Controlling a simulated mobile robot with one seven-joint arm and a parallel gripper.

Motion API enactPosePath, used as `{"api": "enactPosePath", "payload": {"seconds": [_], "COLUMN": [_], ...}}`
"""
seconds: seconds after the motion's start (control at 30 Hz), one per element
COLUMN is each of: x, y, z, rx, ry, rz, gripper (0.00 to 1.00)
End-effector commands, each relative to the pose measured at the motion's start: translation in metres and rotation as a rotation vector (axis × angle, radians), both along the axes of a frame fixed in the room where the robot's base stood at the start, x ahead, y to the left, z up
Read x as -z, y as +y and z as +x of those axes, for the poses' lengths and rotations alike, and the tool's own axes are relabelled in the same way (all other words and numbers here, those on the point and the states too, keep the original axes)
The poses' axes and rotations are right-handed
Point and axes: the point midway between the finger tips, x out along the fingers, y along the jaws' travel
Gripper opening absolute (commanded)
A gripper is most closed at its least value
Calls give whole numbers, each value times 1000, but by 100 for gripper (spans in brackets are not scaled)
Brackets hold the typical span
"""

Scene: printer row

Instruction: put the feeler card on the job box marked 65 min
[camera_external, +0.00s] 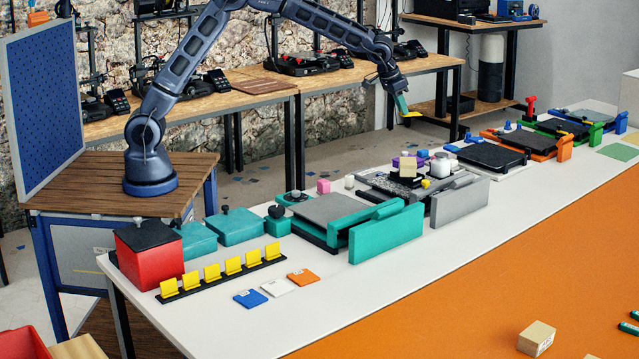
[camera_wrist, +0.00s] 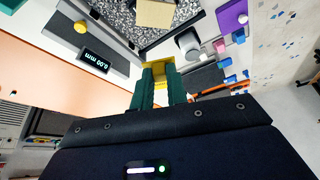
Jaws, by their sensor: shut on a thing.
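My gripper (camera_external: 403,106) is shut on a small yellow piece (camera_external: 412,115), which I take to be the feeler card. In the wrist view the yellow piece (camera_wrist: 163,76) shows between the green fingertips (camera_wrist: 160,84), which hide part of it. My gripper holds it in the air above and behind the white table, clear of any surface. A tan block (camera_external: 408,167) stands on the dark speckled plate of the grey machine; it also shows at the top of the wrist view (camera_wrist: 155,13). Another tan box (camera_external: 536,338) stands on the orange surface. I cannot read 65 min on anything.
A teal machine (camera_external: 385,235) stands left of the grey machine (camera_external: 459,201). A rack of several yellow cards (camera_external: 222,274), a red box (camera_external: 149,257) and three small flat pieces (camera_external: 277,287) lie at the near left. Orange and green machines stand right. The orange surface (camera_external: 480,285) is mostly clear.

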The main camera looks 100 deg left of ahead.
Motion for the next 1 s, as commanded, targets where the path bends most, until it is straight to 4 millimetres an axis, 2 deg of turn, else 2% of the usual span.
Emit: {"api": "enactPosePath", "payload": {"seconds": [0.03, 0.3, 0.5, 0.77, 1.0], "x": [12, 71, 106, 121, 151], "y": [0, -1, -1, -1, -1], "z": [0, 0, 0, 0, 0], "rx": [0, 2, 1, 2, 2], "ry": [3, 2, 1, -1, 0], "rz": [-1, 0, -1, 1, 1], "gripper": [0, 0, 0, 0, 0]}}
